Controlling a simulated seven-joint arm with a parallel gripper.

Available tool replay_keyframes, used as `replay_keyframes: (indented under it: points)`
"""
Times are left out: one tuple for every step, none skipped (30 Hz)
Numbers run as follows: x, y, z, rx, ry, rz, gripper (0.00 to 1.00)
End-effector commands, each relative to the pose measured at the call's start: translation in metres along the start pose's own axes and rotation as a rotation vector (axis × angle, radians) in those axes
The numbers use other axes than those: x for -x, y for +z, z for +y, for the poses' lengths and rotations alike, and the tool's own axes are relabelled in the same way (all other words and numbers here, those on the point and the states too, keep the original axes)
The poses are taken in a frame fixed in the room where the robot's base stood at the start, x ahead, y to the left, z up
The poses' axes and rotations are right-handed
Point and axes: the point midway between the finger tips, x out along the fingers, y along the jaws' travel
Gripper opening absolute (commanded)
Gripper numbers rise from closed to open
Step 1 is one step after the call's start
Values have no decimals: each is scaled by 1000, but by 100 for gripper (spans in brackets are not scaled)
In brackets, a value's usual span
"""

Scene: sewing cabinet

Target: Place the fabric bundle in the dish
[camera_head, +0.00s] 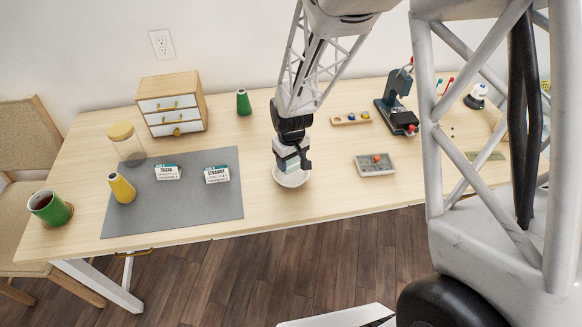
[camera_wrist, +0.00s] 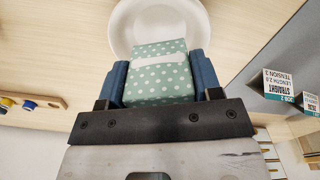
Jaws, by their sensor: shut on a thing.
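The fabric bundle (camera_wrist: 158,82) is green with white polka dots and a pale band around it. My gripper (camera_wrist: 159,80) is shut on it, with a blue finger on each side. In the head view my gripper (camera_head: 292,160) points down with the bundle between its fingers, over the dish. The dish (camera_head: 290,180) is white and round and stands on the table. In the wrist view the dish (camera_wrist: 122,30) shows behind the bundle, which covers part of it. I cannot tell whether the bundle touches the dish.
A grey mat (camera_head: 170,212) left of the dish carries two small cards and a yellow bottle (camera_head: 122,188). A grey tray (camera_head: 375,170) and a dark sewing machine (camera_head: 397,103) stand to the right. A small drawer cabinet (camera_head: 172,103) is at the back left. The table's front edge is close to the dish.

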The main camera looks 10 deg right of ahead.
Motion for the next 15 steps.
replay_keyframes:
  points:
    - [-2,0,0,0,0,-1,33]
    - [-4,0,0,0,0,-1,33]
    - [-6,0,0,0,0,-2,33]
    - [-9,0,0,0,-1,-2,33]
    - [-12,0,0,0,0,-2,33]
    - [-16,0,0,0,-1,-2,33]
    - [-20,1,0,0,-1,-3,33]
    - [-23,1,0,0,-1,-3,33]
    - [-26,0,0,0,-1,-2,33]
    - [-29,0,0,0,0,-2,33]
    - [-31,0,0,0,0,-1,33]
    - [-33,0,0,0,0,-1,33]
    - [-34,0,0,0,0,-1,33]
    - [-35,0,0,0,0,-1,33]
    - [-35,0,0,0,0,0,33]
